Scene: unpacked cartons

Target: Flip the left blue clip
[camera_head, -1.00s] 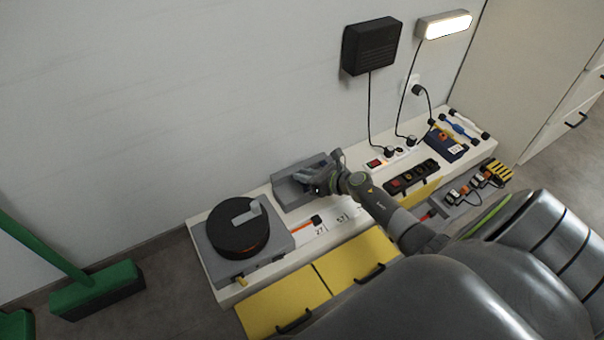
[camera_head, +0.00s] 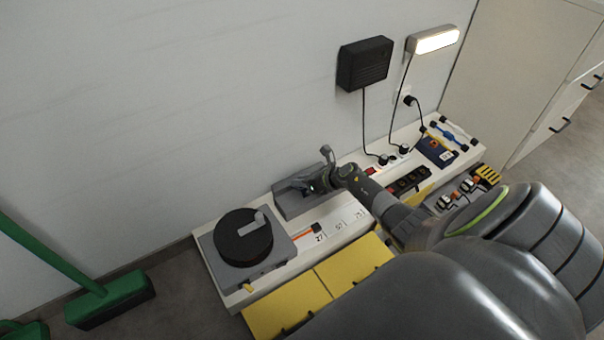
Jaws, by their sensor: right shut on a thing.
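My right gripper (camera_head: 322,183) is at the right end of a grey box (camera_head: 290,207) on the white bench, by the wall. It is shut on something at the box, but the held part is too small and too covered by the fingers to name. I cannot make out a blue clip on the grey box. A dark blue case (camera_head: 437,151) lies at the right end of the bench, away from the gripper. My left gripper is not in view.
A black round reel (camera_head: 240,240) on a grey base stands at the bench's left end. Yellow panels (camera_head: 285,308) line the front. Cords hang from a black wall box (camera_head: 365,64) and a lamp (camera_head: 433,40). A green broom (camera_head: 110,300) stands on the floor at left.

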